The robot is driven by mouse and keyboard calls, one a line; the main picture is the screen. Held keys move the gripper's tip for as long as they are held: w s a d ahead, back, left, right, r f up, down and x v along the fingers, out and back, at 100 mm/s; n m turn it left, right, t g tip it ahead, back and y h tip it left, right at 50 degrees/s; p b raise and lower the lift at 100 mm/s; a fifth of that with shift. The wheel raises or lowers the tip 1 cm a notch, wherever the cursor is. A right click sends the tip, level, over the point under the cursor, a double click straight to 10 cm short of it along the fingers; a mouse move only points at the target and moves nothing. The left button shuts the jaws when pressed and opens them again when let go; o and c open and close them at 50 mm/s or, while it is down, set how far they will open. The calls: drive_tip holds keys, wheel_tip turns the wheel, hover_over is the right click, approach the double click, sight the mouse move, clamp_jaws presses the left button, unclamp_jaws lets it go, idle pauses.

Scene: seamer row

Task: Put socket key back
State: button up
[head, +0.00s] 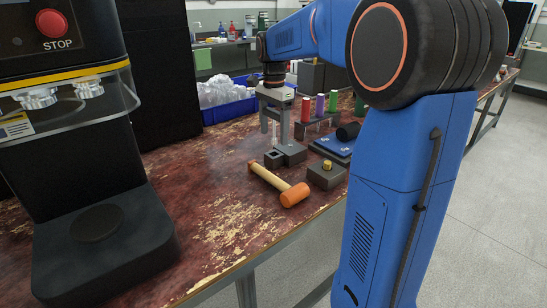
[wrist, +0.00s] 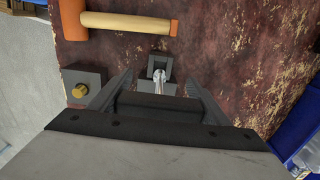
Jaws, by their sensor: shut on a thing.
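My gripper (head: 275,127) points down over the worktable in the head view. In the wrist view its two dark fingers (wrist: 157,96) stand apart on either side of the socket key (wrist: 158,80), and the gripper is shut on it. Only a short silvery part of the key shows; the rest is hidden by the gripper. A dark block with a square opening (wrist: 160,65) lies right beyond the silvery part. It also shows in the head view (head: 273,158), below the gripper. I cannot tell whether the key is inside the opening or above it.
An orange-headed mallet (head: 293,194) lies in front of the block. A dark block with a brass knob (head: 326,175) stands to its right. Behind are colored spools (head: 320,106) on a rack and a blue bin (head: 230,109). A STOP-button machine (head: 75,130) stands left.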

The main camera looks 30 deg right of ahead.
sight(274, 144)
drive_tip(key=shift+f, duration=3.8)
drive_tip(key=shift+f, duration=0.15)
drive_tip(key=o, duration=1.3)
drive_tip(key=r, duration=1.7)
drive_tip(key=shift+a+r, duration=0.2)
drive_tip(key=shift+s, duration=0.1)
